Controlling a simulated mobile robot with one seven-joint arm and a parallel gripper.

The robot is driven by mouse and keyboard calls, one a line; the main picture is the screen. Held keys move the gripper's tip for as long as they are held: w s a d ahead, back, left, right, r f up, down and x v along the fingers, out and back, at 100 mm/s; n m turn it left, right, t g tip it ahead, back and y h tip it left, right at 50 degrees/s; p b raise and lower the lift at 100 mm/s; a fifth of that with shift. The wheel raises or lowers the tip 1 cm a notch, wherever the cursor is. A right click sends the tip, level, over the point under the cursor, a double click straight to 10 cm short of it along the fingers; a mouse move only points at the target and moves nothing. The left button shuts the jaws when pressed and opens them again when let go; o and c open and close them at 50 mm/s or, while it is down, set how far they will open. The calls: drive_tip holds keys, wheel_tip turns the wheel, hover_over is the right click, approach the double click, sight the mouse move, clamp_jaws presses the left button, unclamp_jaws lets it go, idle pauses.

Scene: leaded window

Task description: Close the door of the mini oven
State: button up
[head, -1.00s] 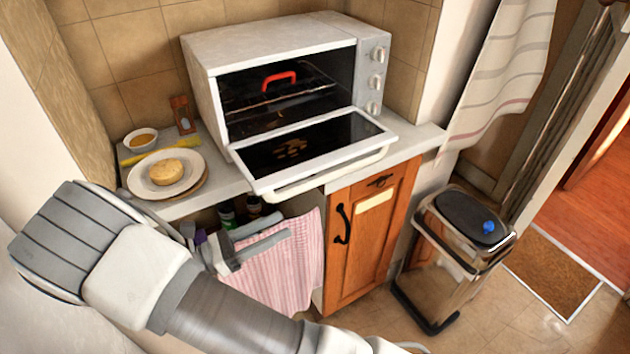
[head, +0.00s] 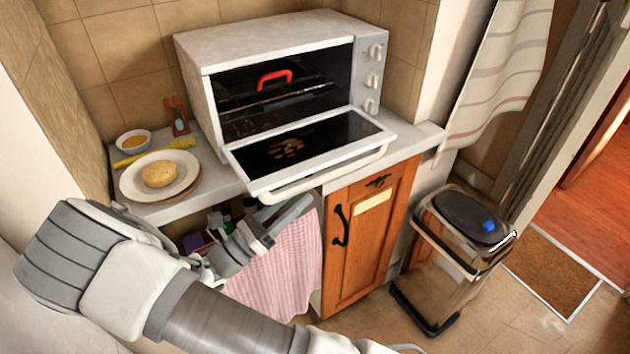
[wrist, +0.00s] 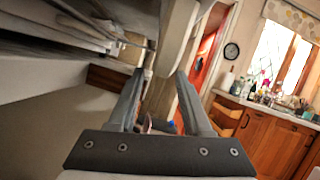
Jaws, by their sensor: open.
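The white mini oven (head: 265,50) stands on the counter with its door (head: 305,150) folded down and open, glass facing up. The door's pale handle bar (head: 330,177) runs along its front edge. My gripper (head: 290,212) is open and empty, just below the left part of the door's front edge in the head view. In the wrist view, the two fingers of my gripper (wrist: 158,85) point forward, and a pale bar, likely the door handle (wrist: 178,35), lies just above and between them. I cannot tell whether they touch.
A red-handled rack (head: 275,77) is inside the oven. A plate with a bun (head: 135,190), a small bowl (head: 134,141) and a sandglass (head: 178,118) are left of it. A striped cloth (head: 285,270) hangs below the counter. A bin (head: 450,255) stands right of the wooden cupboard (head: 365,240).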

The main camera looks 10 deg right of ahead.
sight(308, 187)
drive_tip(key=x, duration=0.5)
drive_tip(key=shift+w+d+r, duration=0.1)
drive_tip(key=shift+w+d, duration=0.05)
drive_tip(key=shift+d, duration=0.15)
clamp_jaws()
idle(1.1)
